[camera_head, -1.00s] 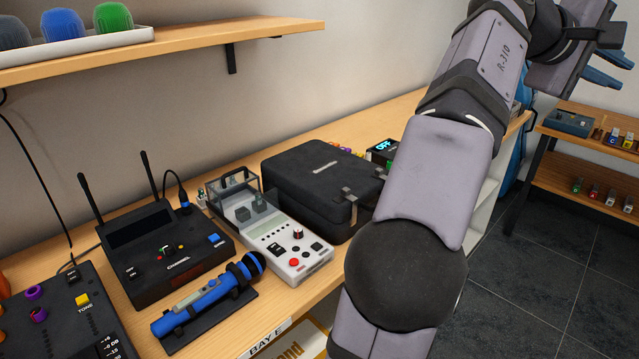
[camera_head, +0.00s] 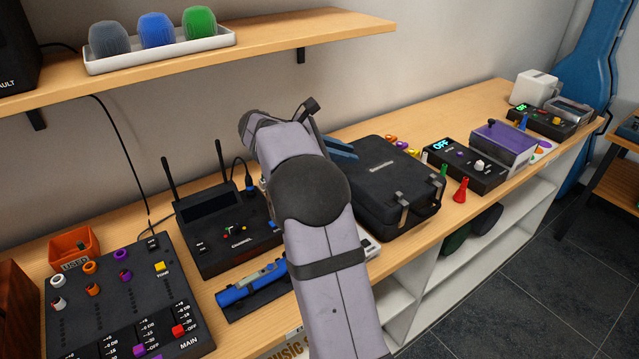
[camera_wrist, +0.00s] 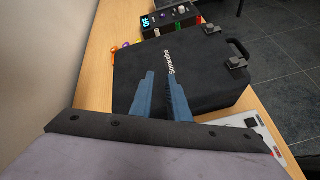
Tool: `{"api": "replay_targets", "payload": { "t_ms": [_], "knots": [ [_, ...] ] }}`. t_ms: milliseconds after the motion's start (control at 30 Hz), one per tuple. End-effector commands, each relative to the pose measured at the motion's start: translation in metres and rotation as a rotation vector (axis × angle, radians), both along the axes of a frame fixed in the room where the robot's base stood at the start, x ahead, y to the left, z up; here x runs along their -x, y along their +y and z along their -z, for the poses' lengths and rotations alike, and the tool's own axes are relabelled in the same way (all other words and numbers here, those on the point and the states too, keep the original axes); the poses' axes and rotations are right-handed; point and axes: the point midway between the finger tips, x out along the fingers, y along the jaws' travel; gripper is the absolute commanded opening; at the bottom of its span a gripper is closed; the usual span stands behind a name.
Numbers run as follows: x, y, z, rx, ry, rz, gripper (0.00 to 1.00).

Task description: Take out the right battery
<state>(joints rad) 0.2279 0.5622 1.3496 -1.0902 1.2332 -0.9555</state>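No battery can be made out in these views. My gripper (camera_wrist: 160,78) has two blue fingers with a narrow gap between them, open and empty, above the black case (camera_wrist: 205,68). In the head view my gripper (camera_head: 340,148) is up near the case, partly behind my arm. The white device (camera_head: 371,246) is mostly hidden behind my arm; a corner of it (camera_wrist: 262,128) shows at the lower right of the wrist view. A blue microphone (camera_head: 250,284) lies in a dark holder, with a lighter panel on its side.
The black receiver (camera_head: 205,258) with two upright antennas stands left of my arm. A mixer (camera_head: 120,305) is at the front left. A shelf (camera_head: 270,45) holding a tray overhangs the back. Pedals (camera_head: 465,165) stand right of the case.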

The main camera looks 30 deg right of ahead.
Motion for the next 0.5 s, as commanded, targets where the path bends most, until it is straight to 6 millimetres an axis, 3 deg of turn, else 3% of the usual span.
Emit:
{"api": "replay_targets", "payload": {
  "t_ms": [33, 100, 200, 300, 500],
  "knots": [
    [-0.015, 0.035, 0.014, -0.003, 0.073, -0.068, 0.15],
    [-0.025, 0.068, 0.031, 0.000, 0.153, -0.134, 0.15],
    [-0.031, 0.100, 0.046, 0.013, 0.245, -0.195, 0.15],
    [-0.032, 0.118, 0.055, 0.028, 0.312, -0.226, 0.15],
    [-0.032, 0.126, 0.062, 0.043, 0.360, -0.239, 0.15]
  ]
}}
